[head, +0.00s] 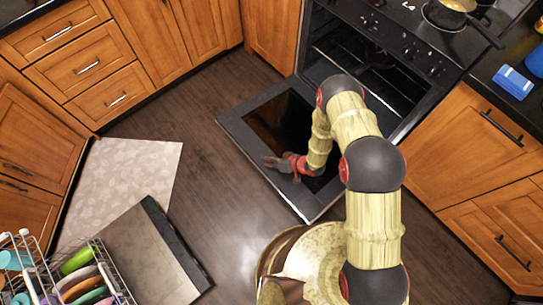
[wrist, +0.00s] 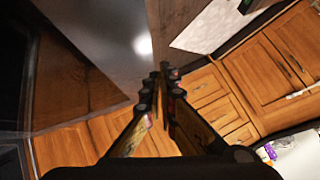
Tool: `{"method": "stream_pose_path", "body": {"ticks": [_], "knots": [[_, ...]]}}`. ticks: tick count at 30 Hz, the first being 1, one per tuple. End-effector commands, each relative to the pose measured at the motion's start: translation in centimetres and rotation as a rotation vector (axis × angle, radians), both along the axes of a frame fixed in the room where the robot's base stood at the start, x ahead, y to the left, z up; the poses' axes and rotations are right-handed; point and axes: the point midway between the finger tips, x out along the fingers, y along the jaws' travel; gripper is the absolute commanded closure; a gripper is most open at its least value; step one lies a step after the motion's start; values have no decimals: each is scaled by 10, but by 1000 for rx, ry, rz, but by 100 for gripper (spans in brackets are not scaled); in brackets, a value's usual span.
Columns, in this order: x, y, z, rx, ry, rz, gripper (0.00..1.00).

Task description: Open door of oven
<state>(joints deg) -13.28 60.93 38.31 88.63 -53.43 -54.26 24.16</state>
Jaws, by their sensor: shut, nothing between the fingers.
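The oven (head: 365,60) stands at the upper right in the head view, with its dark cavity and racks showing. Its door (head: 232,121) is swung down, far open, with a grey frame around dark glass. My arm hides the right part of the door. My gripper (head: 268,161) is over the door's inner face, near its outer edge, pointing left. I cannot tell whether it touches the door. In the wrist view my gripper (wrist: 161,84) has its fingers together with nothing between them.
An open dishwasher door (head: 150,255) and a dish rack (head: 80,280) lie at lower left, beside a pale mat (head: 130,175). Wooden cabinets (head: 85,65) line the walls. A pan (head: 455,15) sits on the cooktop. Dark floor (head: 215,190) is clear between the two doors.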

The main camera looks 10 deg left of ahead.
Motion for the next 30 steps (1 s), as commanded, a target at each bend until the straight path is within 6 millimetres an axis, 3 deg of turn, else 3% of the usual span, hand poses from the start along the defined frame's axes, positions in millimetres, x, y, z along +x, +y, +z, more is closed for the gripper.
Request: {"method": "stream_pose_path", "body": {"ticks": [16, 24, 30], "knots": [[0, 2, 1, 0, -2, 0, 100], [4, 7, 42, 0, -2, -3, 100], [-14, -21, 72, 0, 1, -7, 100]]}}
